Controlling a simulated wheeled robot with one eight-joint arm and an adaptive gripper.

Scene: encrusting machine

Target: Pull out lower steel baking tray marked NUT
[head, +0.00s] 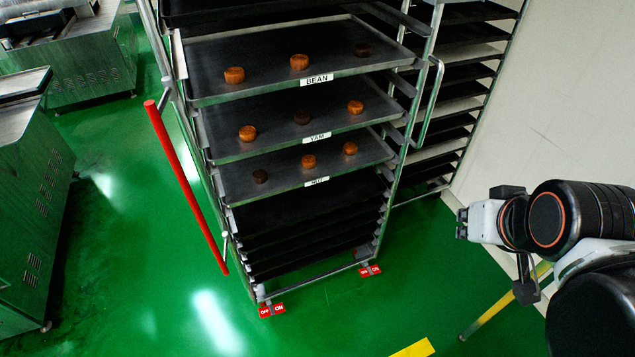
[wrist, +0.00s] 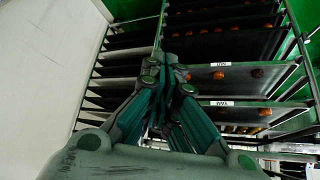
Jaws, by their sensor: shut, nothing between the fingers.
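The lower steel baking tray marked NUT (head: 283,171) is in the rack, below the YAM tray. Its white NUT label (head: 316,182) is on the front edge, and several small round cakes sit on it, one dark and the others orange-brown. In the wrist view the rack looks upside down, with the NUT tray (wrist: 246,77) above the YAM tray. My gripper (wrist: 172,60) is shut and empty there, its fingertips overlapping the rack in the picture. In the head view my arm is at the right, apart from the tray.
The YAM tray (head: 280,129) and BEAN tray (head: 255,69) sit above, with cakes. Dark empty trays (head: 305,222) fill the rack below. A red bar (head: 186,185) slants along the rack's left side. A second rack (head: 455,95) and a wall stand behind. Green floor is open in front.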

